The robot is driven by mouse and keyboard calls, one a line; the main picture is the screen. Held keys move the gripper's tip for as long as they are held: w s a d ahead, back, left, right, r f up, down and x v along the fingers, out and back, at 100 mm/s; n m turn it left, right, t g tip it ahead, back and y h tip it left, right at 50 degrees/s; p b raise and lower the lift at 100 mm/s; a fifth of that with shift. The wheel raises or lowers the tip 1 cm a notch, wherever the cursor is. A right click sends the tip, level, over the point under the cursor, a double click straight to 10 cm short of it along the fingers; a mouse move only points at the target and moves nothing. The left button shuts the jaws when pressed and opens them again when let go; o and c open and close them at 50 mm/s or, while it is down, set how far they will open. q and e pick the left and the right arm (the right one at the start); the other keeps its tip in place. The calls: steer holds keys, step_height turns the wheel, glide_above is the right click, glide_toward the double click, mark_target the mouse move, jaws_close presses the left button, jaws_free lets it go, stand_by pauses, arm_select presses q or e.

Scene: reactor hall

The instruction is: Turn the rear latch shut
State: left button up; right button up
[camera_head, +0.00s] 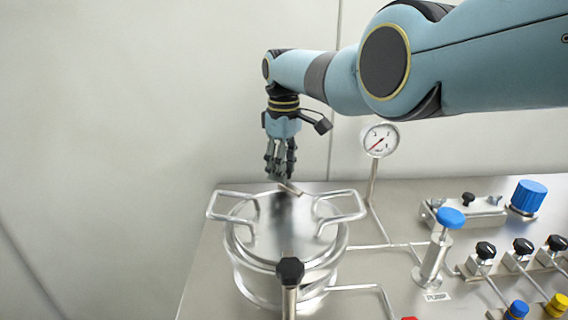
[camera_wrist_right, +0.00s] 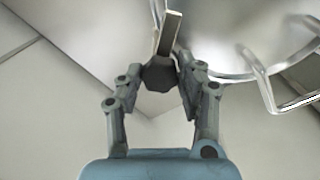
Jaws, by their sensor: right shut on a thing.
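The steel vessel (camera_head: 285,262) stands at the left of the steel bench, its lid (camera_head: 285,215) on top with a loop handle at each side. The rear latch (camera_head: 290,188) shows as a short bar at the lid's back rim. In the right wrist view the rear latch (camera_wrist_right: 168,34) is a flat metal bar ending in a dark knob (camera_wrist_right: 158,77). My right gripper (camera_head: 280,172) reaches down behind the vessel. In the wrist view the right gripper (camera_wrist_right: 160,70) has its fingers closed on the knob. My left gripper is in neither view.
The front latch (camera_head: 290,271) with a black knob stands at the vessel's near side. A pressure gauge (camera_head: 381,139) rises to its right. A blue-topped valve (camera_head: 450,218) and several black-knobbed valves (camera_head: 485,250) fill the bench's right side. A plain wall is behind.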

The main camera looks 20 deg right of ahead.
steer(key=m, duration=0.4)
steer(key=shift+a+m+p, duration=0.1)
steer(key=shift+m+p, duration=0.2)
steer(key=shift+m, duration=1.5)
steer(key=o, duration=1.1)
steer(key=shift+o, duration=0.2)
step_height(320, 180, up, 12)
steer(key=shift+f, duration=0.1)
